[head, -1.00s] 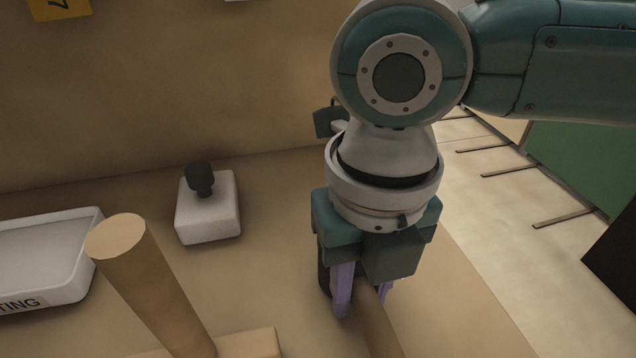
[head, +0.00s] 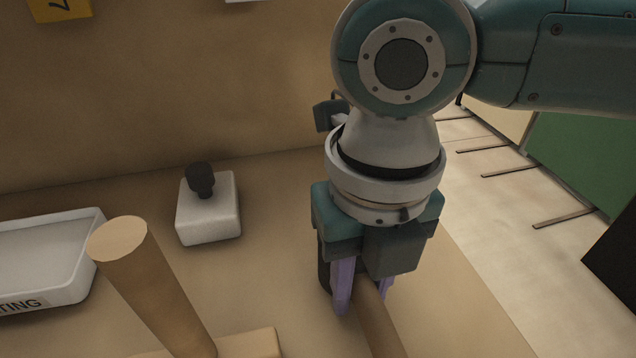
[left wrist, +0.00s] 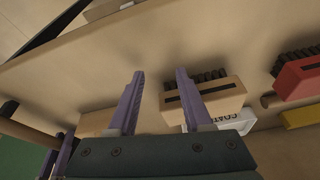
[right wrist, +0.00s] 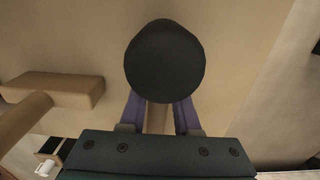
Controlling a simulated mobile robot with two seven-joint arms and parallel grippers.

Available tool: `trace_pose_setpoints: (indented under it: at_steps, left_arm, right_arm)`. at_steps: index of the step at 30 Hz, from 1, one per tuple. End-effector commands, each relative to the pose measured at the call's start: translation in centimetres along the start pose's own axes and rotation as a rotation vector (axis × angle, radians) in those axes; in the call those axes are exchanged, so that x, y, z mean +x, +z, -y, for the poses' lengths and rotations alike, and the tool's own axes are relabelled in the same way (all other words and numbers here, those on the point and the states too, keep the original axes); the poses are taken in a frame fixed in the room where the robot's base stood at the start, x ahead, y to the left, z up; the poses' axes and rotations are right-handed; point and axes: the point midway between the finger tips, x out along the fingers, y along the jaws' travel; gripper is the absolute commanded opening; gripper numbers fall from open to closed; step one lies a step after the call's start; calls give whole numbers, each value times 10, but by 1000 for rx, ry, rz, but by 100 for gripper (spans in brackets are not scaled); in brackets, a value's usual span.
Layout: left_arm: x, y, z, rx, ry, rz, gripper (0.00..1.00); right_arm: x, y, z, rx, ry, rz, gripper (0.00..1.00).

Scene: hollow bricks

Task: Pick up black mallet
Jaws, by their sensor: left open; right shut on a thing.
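The mallet's round black head (right wrist: 165,62) faces the camera in the right wrist view. My right gripper (right wrist: 160,108) is shut on the mallet, its two purple fingers either side of the handle just below the head. In the head view, the brown handle (head: 381,322) runs from between the fingers of my right gripper (head: 364,298) to the bottom edge. There the black head is mostly hidden behind the gripper. I cannot tell whether the mallet touches the table. My left gripper (left wrist: 158,78) is open and empty, above the table in the left wrist view.
A wooden post (head: 150,285) on a block stands left of my right gripper. Behind it are a white block (head: 208,222) with a black knob and a white tray (head: 80,290). Wooden (left wrist: 225,98) and red (left wrist: 300,82) brushes lie beneath my left gripper.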

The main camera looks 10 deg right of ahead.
Motion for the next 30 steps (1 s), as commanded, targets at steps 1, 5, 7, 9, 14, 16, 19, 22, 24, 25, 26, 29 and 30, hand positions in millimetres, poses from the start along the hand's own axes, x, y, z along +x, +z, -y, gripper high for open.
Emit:
trace_pose_setpoints:
  at_steps: [1,5,7,9,14,16,19,22,24,25,26,29,30]
  left_arm:
    - [-3,-1,0,0,0,0,50]
    - [-9,-3,0,0,0,0,50]
    - [-13,-4,0,0,0,0,50]
    - [-18,-6,1,0,0,0,50]
    - [-28,-9,0,-2,2,0,50]
    - [-31,-10,0,-4,3,0,50]
    - [-34,-11,0,-7,5,0,50]
    - [-37,-12,-1,-9,7,-1,50]
    - [-38,-12,-1,-10,8,-1,50]
    - [-38,-13,-1,-10,8,-1,50]
    - [-38,-13,-1,-10,8,-1,50]
    - [-39,-13,-1,-10,8,-1,50]
    - [-39,-13,-1,-10,8,0,50]
  right_arm:
    - [-7,1,0,0,2,3,0]
    - [-29,1,0,-2,2,5,0]
    - [-47,2,-1,-1,4,6,0]
    - [-68,2,0,-1,3,7,0]
    - [-118,1,0,-3,2,7,0]
    - [-137,1,0,0,3,6,0]
    - [-160,1,0,-1,3,6,0]
    - [-177,1,0,1,2,4,0]
    - [-185,1,0,0,2,3,0]
    - [-187,1,0,0,2,3,0]
    - [-189,1,0,0,2,2,0]
    - [-194,0,0,0,1,1,0]
    - [-194,0,0,0,1,1,0]
